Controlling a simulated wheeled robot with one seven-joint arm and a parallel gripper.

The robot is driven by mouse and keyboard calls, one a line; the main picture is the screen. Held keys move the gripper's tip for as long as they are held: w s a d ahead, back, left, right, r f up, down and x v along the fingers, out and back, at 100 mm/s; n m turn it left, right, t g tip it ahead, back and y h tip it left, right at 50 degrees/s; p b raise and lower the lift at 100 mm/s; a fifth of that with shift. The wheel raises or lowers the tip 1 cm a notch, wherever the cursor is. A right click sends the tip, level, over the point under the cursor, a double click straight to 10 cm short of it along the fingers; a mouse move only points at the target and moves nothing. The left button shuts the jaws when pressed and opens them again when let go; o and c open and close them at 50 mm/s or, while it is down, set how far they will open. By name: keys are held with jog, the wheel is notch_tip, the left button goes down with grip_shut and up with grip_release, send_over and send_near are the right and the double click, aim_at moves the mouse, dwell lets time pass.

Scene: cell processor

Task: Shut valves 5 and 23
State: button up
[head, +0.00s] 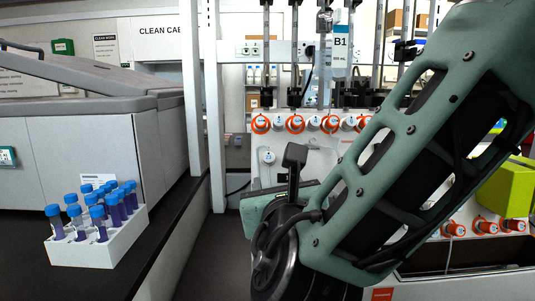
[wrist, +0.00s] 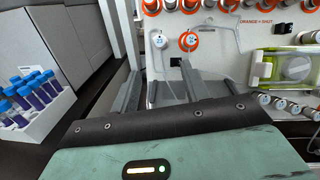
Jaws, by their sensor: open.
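A white panel (head: 330,158) carries a row of valves, some with orange rings and some plain white. An orange-ringed valve (head: 261,123) is at the row's left end. Valve numbers are too small to read, so I cannot tell which are 5 and 23. In the wrist view, a plain white valve (wrist: 159,40) and an orange-handled valve (wrist: 190,41) sit below the upper row. More white valves (wrist: 265,99) line the lower right. My gripper (wrist: 160,82) is open and empty, its two fingers pointing toward the panel, apart from the valves. My arm hides much of the panel in the head view.
A white rack (head: 85,252) of blue-capped tubes stands on the dark counter at left. A yellow-green device (wrist: 290,68) is mounted at the panel's right. The panel's print reads "ORANGE = SHUT" (wrist: 256,24). A white post (head: 213,110) rises left of the panel.

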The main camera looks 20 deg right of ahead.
aim_at(269, 159)
jog(key=p+x, duration=0.3)
jog(key=x, duration=1)
jog(key=shift+w+p, duration=0.15)
jog(key=shift+p, duration=0.15)
jog(key=c, duration=1)
